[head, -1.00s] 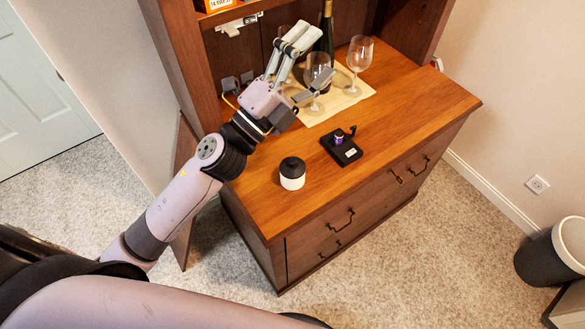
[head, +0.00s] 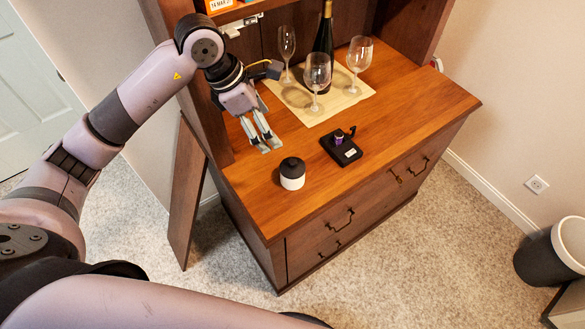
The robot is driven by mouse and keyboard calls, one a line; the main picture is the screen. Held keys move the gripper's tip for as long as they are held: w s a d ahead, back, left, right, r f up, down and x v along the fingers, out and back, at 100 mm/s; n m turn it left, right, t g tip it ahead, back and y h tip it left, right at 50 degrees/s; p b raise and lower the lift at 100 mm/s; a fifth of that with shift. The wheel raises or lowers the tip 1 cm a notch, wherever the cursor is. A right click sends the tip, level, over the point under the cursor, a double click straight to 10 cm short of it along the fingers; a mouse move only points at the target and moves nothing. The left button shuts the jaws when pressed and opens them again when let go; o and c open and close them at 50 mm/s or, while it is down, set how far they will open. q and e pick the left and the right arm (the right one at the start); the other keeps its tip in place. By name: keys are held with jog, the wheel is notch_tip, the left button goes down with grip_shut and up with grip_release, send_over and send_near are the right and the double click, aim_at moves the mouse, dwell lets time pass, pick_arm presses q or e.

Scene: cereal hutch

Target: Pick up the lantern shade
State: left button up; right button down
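A small white cylinder with a black domed top (head: 292,174) stands upright on the wooden counter near its front left; it looks like the lantern shade. A flat black base with a small purple and metal part (head: 341,147) lies to its right, apart from it. My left gripper (head: 270,147) points down over the counter, just behind and left of the white cylinder. Its fingers look apart from the cylinder, and nothing shows between them. From this angle I cannot tell how far they are spread. My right gripper is not in view.
Wine glasses (head: 317,74) and a dark bottle (head: 323,48) stand on a cream mat (head: 331,108) behind. The hutch's left side panel (head: 205,100) rises close to my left arm. The counter's front right is clear. A bin (head: 553,252) stands on the floor at right.

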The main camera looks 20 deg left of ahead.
aim_at(291, 161)
pick_arm(q)
jog(key=p+x, duration=0.2)
jog(key=x, duration=0.9)
jog(key=shift+d+f, duration=0.15)
jog(key=p+x, duration=0.2)
jog(key=x, duration=0.2)
jog(key=shift+s+f, duration=0.15)
jog(key=shift+f, duration=0.5)
jog(key=shift+c, duration=0.5)
jog(key=c, duration=1.2)
jog(key=shift+r, duration=0.15)
